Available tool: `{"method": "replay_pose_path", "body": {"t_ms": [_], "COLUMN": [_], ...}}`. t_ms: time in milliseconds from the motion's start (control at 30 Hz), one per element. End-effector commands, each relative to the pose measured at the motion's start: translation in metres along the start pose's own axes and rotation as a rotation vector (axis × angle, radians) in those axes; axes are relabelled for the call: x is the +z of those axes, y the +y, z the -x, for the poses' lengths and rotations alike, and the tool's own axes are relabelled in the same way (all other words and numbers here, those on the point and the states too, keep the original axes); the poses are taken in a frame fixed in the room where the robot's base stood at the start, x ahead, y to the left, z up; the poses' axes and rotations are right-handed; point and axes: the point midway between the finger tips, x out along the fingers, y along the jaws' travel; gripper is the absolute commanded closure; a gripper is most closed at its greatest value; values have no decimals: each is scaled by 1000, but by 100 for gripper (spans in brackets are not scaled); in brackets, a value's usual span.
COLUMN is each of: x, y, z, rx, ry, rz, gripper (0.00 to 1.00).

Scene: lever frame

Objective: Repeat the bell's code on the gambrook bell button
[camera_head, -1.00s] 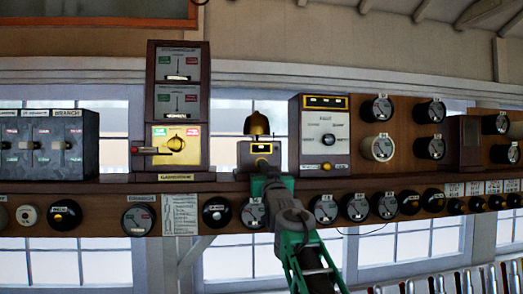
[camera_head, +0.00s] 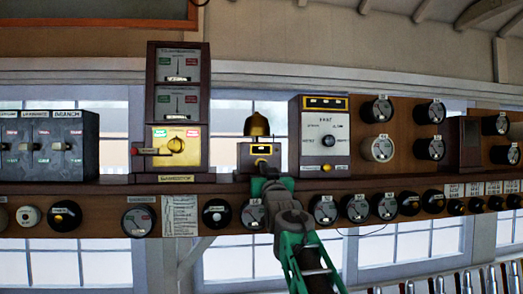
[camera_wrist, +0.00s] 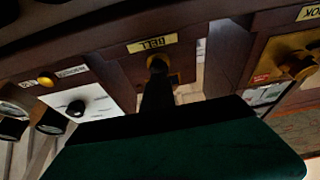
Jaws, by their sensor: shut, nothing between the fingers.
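A dark wooden bell box (camera_head: 243,157) with a brass bell (camera_head: 257,124) on top stands on the shelf, in the middle of the head view. A yellow label on its front reads BELL, upside down in the wrist view (camera_wrist: 152,44). A round button (camera_wrist: 157,62) sits by that label, partly hidden by my fingers. My gripper (camera_head: 262,170) is shut and empty in front of the box. In the wrist view its dark fingertips (camera_wrist: 158,72) point at the button and overlap it. I cannot tell whether they touch it.
A tall dark instrument (camera_head: 178,100) with a brass front and red knob stands left of the box. A white-faced unit (camera_head: 325,135) stands close on its right. Round gauges and knobs (camera_head: 355,208) line the panel below. Lever tops (camera_head: 440,285) show at lower right.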

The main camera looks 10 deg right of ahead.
Motion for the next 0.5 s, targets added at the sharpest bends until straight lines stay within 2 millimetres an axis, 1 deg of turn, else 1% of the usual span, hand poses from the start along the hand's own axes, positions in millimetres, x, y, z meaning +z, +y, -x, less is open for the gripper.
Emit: {"method": "replay_pose_path", "body": {"t_ms": [300,500], "x": [2,5], "y": [0,0], "z": [-12,-7], "rx": [0,0], "ry": [-2,1], "rz": [0,0], "gripper": [100,100]}}
